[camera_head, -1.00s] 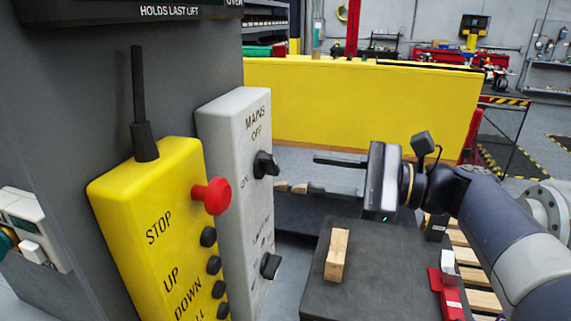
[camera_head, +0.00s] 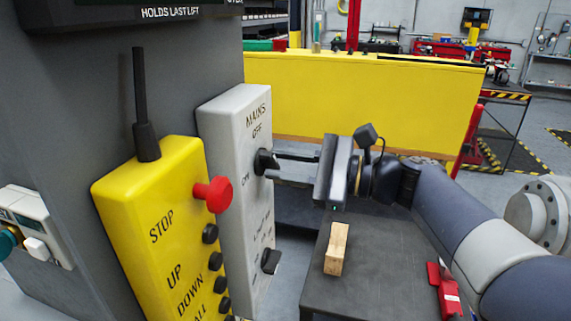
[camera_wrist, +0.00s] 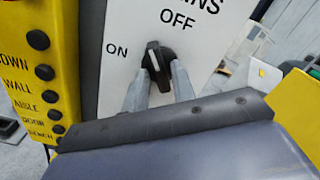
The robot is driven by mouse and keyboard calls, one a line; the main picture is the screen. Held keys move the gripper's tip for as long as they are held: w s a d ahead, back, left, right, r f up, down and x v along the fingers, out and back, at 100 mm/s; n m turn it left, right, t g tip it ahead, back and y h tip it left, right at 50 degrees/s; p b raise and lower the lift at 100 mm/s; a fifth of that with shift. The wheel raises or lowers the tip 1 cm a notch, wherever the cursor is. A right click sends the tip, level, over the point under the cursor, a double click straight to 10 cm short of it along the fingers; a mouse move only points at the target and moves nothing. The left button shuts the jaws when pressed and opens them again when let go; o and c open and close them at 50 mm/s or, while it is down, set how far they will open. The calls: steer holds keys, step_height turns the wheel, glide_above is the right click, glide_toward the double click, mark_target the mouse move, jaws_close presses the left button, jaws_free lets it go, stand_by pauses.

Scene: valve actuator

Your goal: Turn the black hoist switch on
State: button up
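The grey switch box (camera_head: 225,125) is fixed to the dark cabinet and carries a black rotary knob (camera_head: 265,161) below the words MAINS and OFF, with ON to its left. In the wrist view the knob (camera_wrist: 159,66) has a white mark near its top left; I cannot tell exactly which setting it points at. My gripper (camera_head: 275,168) is at this knob, its two fingers apart, one on each side. In the wrist view the fingertips (camera_wrist: 159,76) flank the knob's lower part; firm contact cannot be told. A second black knob (camera_head: 270,261) sits lower on the box; its label is unclear.
A yellow pendant (camera_head: 150,210) with a red stop button (camera_head: 213,194) and several black buttons stands close left of the box. A wooden block (camera_head: 336,249) lies on the dark table (camera_head: 375,270) below my gripper. A yellow barrier (camera_head: 360,100) stands behind.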

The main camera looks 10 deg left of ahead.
jaws_close()
steer(key=shift+f+n+b, duration=0.25)
steer(key=shift+n+b, duration=0.55)
steer(key=shift+b, duration=0.4)
steer(key=n+b, duration=0.3)
steer(key=b, duration=0.1)
steer(key=n+b, duration=0.3)
steer(key=shift+n, duration=0.3)
steer(key=shift+r+n+b, duration=0.1)
steer(key=shift+n+b, duration=0.7)
steer(key=shift+n, duration=0.1)
steer(key=shift+r, duration=0.1)
steer(key=shift+o, duration=1.3)
jaws_free()
